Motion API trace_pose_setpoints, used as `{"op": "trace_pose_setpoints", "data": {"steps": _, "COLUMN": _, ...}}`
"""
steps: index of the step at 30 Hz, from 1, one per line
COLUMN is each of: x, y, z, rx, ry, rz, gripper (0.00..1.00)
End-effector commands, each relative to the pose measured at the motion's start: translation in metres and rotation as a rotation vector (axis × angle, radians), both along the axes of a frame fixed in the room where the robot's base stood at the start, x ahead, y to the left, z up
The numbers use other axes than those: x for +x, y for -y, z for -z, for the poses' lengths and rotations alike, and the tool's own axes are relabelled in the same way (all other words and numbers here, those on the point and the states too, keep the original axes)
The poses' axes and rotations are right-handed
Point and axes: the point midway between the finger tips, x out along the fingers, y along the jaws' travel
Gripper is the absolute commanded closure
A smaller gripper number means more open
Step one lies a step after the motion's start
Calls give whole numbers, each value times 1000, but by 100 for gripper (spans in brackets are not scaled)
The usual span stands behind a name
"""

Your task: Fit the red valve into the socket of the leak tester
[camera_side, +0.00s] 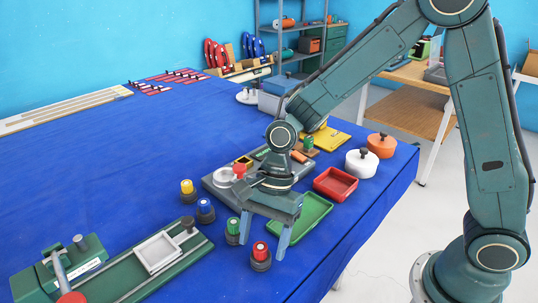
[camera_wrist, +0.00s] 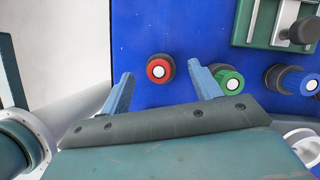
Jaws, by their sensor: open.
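The red valve (camera_side: 260,257) stands upright on the blue cloth at the near end of a row of valves. It is a dark ribbed body with a red ring and white top, also clear in the wrist view (camera_wrist: 160,69). My gripper (camera_side: 262,248) is open above it, pointing down. In the wrist view the fingertips (camera_wrist: 158,75) lie on either side of the valve, with nothing held; contact is not visible. A grey plate unit with a white round part (camera_side: 212,184) lies behind my gripper, partly hidden; I cannot tell whether it is the leak tester. Its socket is not clear.
Green (camera_side: 232,231), blue (camera_side: 205,211) and yellow (camera_side: 187,192) valves stand nearby, the green one close to a finger. A green tray (camera_side: 315,216) and red tray (camera_side: 335,184) lie right. A green fixture (camera_side: 115,281) occupies the front left. Open cloth lies left.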

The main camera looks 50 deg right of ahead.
Motion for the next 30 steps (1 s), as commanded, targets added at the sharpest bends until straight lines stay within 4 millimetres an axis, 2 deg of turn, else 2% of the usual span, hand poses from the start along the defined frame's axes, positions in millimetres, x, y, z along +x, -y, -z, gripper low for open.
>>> {"op": "trace_pose_setpoints", "data": {"steps": 6, "x": -1, "y": -5, "z": 12, "rx": -1, "ry": 1, "rz": -1, "gripper": 37}}
{"op": "trace_pose_setpoints", "data": {"steps": 20, "x": -1, "y": -5, "z": 12, "rx": -1, "ry": 1, "rz": 0, "gripper": 37}}
{"op": "trace_pose_setpoints", "data": {"steps": 27, "x": -1, "y": -5, "z": 12, "rx": -1, "ry": 1, "rz": 0, "gripper": 82}}
{"op": "trace_pose_setpoints", "data": {"steps": 28, "x": -1, "y": -5, "z": 12, "rx": -1, "ry": 1, "rz": 0, "gripper": 86}}
{"op": "trace_pose_setpoints", "data": {"steps": 30, "x": -1, "y": -5, "z": 12, "rx": -1, "ry": 2, "rz": -1, "gripper": 86}}
